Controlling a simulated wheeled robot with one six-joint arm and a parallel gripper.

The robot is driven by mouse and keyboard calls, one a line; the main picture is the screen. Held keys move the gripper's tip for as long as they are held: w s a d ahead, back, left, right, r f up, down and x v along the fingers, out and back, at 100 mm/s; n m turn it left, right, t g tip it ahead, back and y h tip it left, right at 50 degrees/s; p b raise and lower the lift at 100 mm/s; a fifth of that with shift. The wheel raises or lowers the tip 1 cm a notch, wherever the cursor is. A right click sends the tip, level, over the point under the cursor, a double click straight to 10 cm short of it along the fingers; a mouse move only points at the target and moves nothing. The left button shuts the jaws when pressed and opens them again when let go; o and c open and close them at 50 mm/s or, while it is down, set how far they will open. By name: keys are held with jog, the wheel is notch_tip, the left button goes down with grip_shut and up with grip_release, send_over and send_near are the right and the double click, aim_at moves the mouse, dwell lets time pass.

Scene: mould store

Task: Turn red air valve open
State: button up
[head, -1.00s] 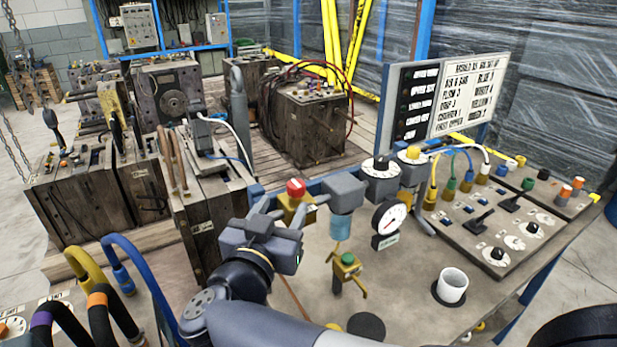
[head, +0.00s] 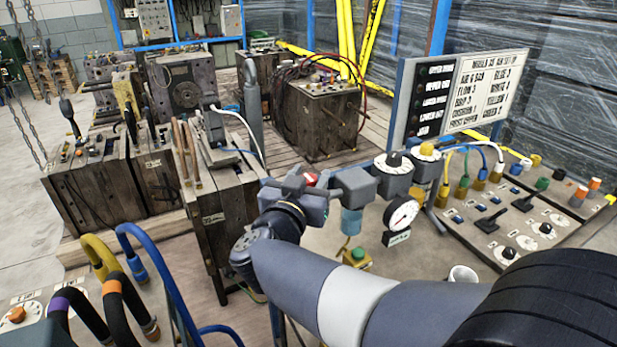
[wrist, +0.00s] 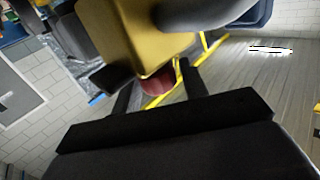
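The red air valve is a red knob (head: 310,179) on a yellow body. In the head view only a small part of the red shows, with my gripper (head: 303,186) over it hiding the yellow body. In the wrist view the red knob (wrist: 157,84) sits between my two dark fingers, below the large yellow valve body (wrist: 135,40). A narrow gap seems to show between the knob and each finger, so the fingers look open around it. I cannot see any firm contact.
A grey fitting with a blue bowl (head: 351,220) and a pressure gauge (head: 401,214) stand close right of my gripper. A green-knobbed yellow valve (head: 357,257) is below. Wooden mould blocks (head: 228,215) stand left. A switch panel (head: 515,235) lies farther right.

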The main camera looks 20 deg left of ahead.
jog(key=c, duration=0.7)
